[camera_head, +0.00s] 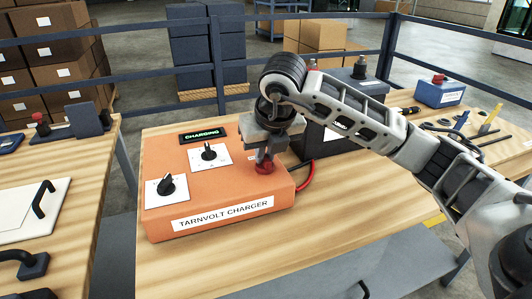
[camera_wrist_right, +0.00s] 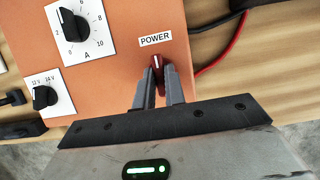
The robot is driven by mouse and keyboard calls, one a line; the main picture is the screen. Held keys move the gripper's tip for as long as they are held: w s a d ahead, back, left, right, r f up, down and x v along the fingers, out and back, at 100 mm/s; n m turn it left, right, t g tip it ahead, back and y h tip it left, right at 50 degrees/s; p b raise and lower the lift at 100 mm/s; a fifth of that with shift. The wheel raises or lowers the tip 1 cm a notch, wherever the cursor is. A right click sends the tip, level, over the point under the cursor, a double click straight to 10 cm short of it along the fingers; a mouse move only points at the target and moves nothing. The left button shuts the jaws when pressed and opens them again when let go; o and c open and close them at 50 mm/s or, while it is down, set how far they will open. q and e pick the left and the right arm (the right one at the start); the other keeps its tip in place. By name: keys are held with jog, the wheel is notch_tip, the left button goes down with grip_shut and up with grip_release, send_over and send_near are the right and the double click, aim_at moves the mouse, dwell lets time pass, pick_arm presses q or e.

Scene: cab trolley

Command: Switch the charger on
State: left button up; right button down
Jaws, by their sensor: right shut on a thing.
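The orange Tarnvolt charger (camera_head: 230,185) sits on the wooden table, its display (camera_head: 203,135) lit with green "CHARGING". Two black knobs on white dials, a near one (camera_head: 166,184) and a far one (camera_head: 209,152), are on its top. My right gripper (camera_head: 264,155) reaches down over the charger's right side. Its fingers are shut on the red power switch (camera_head: 264,167). In the right wrist view the fingers (camera_wrist_right: 158,82) sit either side of the red switch (camera_wrist_right: 157,62), just below the "POWER" label (camera_wrist_right: 156,39). They partly hide the switch. My left gripper is out of view.
A red cable (camera_head: 306,177) leaves the charger's right side beside a dark box (camera_head: 322,142). A blue box (camera_head: 440,92) and small tools lie at the right. Another table with a white panel (camera_head: 32,208) is at the left. The table front is clear.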

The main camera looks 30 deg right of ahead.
dwell(0.5)
jog(key=c, duration=1.5)
grip_release()
jog(key=shift+o, duration=0.2)
jog(key=p+v, duration=0.2)
jog(key=v, duration=1.4)
jog(key=shift+s+a+f, duration=0.1)
